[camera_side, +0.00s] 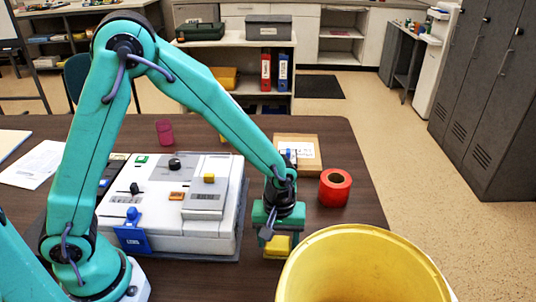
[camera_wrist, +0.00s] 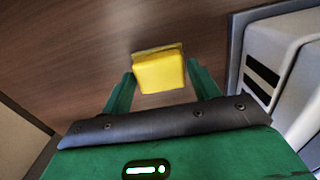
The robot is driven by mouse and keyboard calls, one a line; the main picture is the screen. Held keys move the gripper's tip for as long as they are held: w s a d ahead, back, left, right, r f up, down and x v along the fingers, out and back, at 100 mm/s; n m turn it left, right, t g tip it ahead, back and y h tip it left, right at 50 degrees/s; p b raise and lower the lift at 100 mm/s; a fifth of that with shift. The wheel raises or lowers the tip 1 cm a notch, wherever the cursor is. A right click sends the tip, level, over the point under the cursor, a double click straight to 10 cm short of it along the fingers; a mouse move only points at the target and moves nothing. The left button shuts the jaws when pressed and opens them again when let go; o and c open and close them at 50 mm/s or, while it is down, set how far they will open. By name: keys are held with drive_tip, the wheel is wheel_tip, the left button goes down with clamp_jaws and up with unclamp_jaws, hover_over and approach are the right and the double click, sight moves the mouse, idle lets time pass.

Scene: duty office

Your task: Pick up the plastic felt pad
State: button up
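A yellow block-shaped pad (camera_wrist: 160,73), with a duller layer along its far edge, lies on the brown table. I take it to be the plastic felt pad. In the wrist view it sits between the tips of my gripper's two green fingers (camera_wrist: 162,82), with a narrow gap seeming to show on each side. In the side view the pad (camera_side: 277,247) is directly under my gripper (camera_side: 278,228), partly hidden by it. My gripper points down and looks open around the pad; I cannot make out firm contact.
A white control box (camera_side: 170,205) on a dark base stands left of my gripper. A yellow bucket (camera_side: 365,265) is close at the front right. A red tape roll (camera_side: 335,188) and a cardboard box (camera_side: 297,152) lie behind. A pink cup (camera_side: 164,132) stands farther back.

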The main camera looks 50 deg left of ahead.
sight(278, 241)
drive_tip(key=c, duration=0.6)
drive_tip(key=shift+r, duration=0.1)
wheel_tip(278, 241, up, 10)
idle(0.4)
idle(0.5)
